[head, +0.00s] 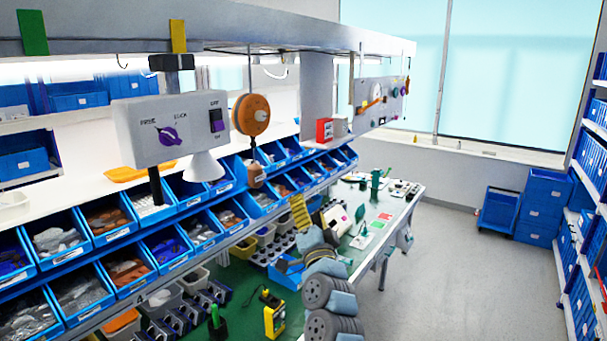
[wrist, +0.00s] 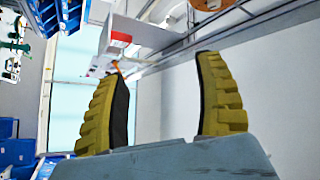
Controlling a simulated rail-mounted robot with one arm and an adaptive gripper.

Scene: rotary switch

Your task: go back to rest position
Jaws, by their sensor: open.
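A grey control box (head: 175,128) hangs on a dark post under the overhead rail at the left in the head view. It carries a purple rotary knob (head: 168,136) with lettering above it and a purple rocker switch (head: 217,119). Which mark the knob points at is too small to tell. My gripper, with yellow ribbed fingers, is over the workbench, right of and apart from the box. In the wrist view my gripper (wrist: 163,62) is open, its two fingers spread with nothing between them. The control box is not recognizable in the wrist view.
An orange round hanging device (head: 251,115) is between the box and my gripper. Blue parts bins (head: 108,219) line the left. The green workbench (head: 362,240) holds small tools. Blue crates (head: 541,205) stand at the far right; the floor (head: 450,275) in front is clear.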

